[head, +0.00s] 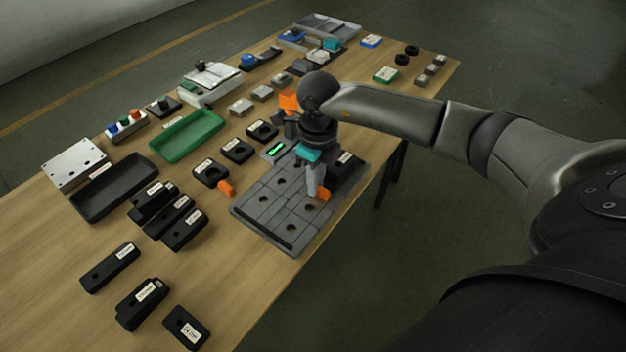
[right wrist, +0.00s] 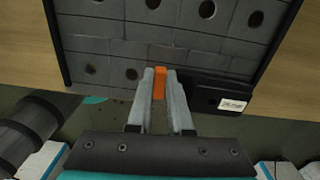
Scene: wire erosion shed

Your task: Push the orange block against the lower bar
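The orange block (right wrist: 160,84) sits between the two fingertips of my right gripper (right wrist: 160,90) in the right wrist view, with both fingers close against its sides. In the head view the block (head: 323,193) shows beside the fingertips (head: 316,188), low over the near right edge of the grey tiled plate (head: 262,210). A black bar with a white label (right wrist: 207,92) lies along the plate edge, just right of the fingers in the wrist view. Whether the block touches this bar is hidden by the right finger. My left gripper is not in view.
Another small orange piece (head: 226,188) lies by the plate's left edge near black holders (head: 210,173). A green tray (head: 187,136), a black tray (head: 115,188) and several labelled black blocks fill the left of the table. The table's front edge is close to the plate.

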